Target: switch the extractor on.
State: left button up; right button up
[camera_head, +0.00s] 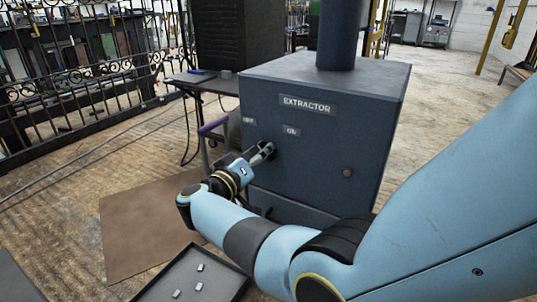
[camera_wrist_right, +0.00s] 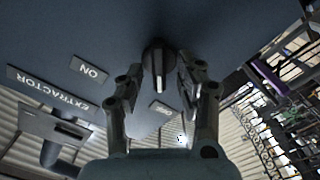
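The extractor (camera_head: 310,150) is a dark blue-grey cabinet with an "EXTRACTOR" plate, a duct on top and small labels on its front. In the right wrist view its dark round knob (camera_wrist_right: 158,58) has a white pointer mark. The mark points down in that picture, toward the "OFF" label (camera_wrist_right: 160,108); the "ON" label (camera_wrist_right: 88,68) is up to the left. My right gripper (camera_head: 267,152) is at the cabinet front and hides most of the knob in the head view. Its fingers stand open on either side of the knob, close to it. My left gripper is not in view.
A dark tray (camera_head: 233,283) with small pale pieces lies on the floor in front, beside a brown mat (camera_head: 140,225). A small table (camera_head: 205,82) stands left of the cabinet, and a wrought-iron gate (camera_head: 80,75) is further left. A round fitting (camera_head: 347,172) is lower right on the cabinet.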

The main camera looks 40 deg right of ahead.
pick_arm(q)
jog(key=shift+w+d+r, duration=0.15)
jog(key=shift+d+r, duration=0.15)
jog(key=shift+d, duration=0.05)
pick_arm(e)
jog(key=shift+w+d, duration=0.15)
jog(key=shift+d, duration=0.15)
grip_shut()
